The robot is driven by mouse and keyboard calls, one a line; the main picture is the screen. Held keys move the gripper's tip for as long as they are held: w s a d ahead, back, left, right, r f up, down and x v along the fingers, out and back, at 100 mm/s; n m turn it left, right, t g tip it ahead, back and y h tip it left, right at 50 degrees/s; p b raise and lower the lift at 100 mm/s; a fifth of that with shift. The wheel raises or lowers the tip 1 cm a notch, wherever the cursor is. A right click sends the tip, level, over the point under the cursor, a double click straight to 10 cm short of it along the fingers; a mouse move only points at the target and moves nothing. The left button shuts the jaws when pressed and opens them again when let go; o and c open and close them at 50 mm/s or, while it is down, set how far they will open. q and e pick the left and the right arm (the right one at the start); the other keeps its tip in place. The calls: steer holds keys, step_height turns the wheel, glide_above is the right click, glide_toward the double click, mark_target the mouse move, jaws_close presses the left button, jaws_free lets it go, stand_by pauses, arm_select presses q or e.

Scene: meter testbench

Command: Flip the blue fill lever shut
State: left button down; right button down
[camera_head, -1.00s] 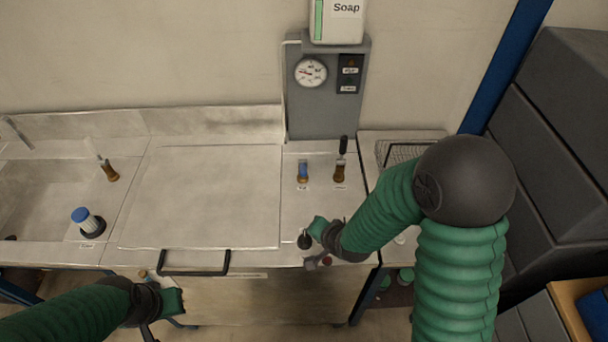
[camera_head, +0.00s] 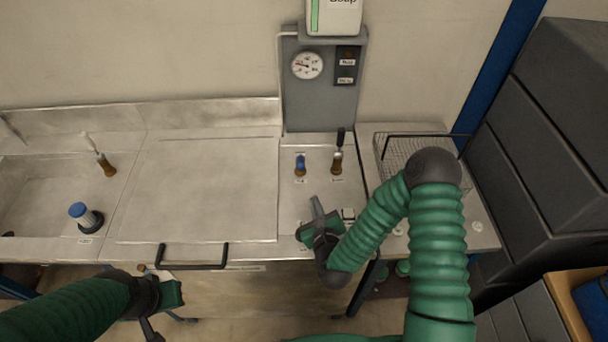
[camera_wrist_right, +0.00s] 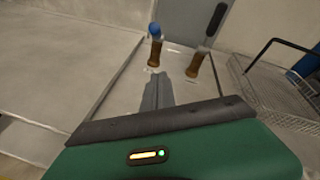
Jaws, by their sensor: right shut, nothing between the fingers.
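The blue lever (camera_head: 300,160) stands on a brass valve body on the metal bench, below the grey gauge panel. It also shows in the right wrist view (camera_wrist_right: 155,32), its blue top above the brass. My right gripper (camera_head: 315,203) is shut and empty, just in front of the blue lever and apart from it. Its grey fingers (camera_wrist_right: 157,90) point toward the two valves in the right wrist view. My left gripper (camera_head: 172,294) is at the bench's front edge, far left of the lever; its fingers are not clear.
A black-handled valve (camera_head: 338,155) stands close to the right of the blue lever. A wire basket (camera_head: 410,158) is farther right. A flat lid (camera_head: 200,195) with a black handle (camera_head: 192,266) lies left. A blue-capped part (camera_head: 82,214) stands by the sink.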

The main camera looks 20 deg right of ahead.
mark_target(300, 160)
steer(key=x, duration=0.2)
steer(key=p+x, duration=0.1)
steer(key=x, duration=0.5)
steer(key=shift+w+d+p, duration=0.2)
steer(key=shift+d+p, duration=0.15)
steer(key=shift+p, duration=0.05)
steer(key=w+r, duration=0.1)
steer(key=w+a+p, duration=0.1)
steer(key=w+r+p, duration=0.1)
steer(key=shift+a+r, duration=0.3)
steer(key=shift+r, duration=0.05)
steer(key=shift+w+d+f, duration=0.1)
steer(key=shift+d, duration=0.1)
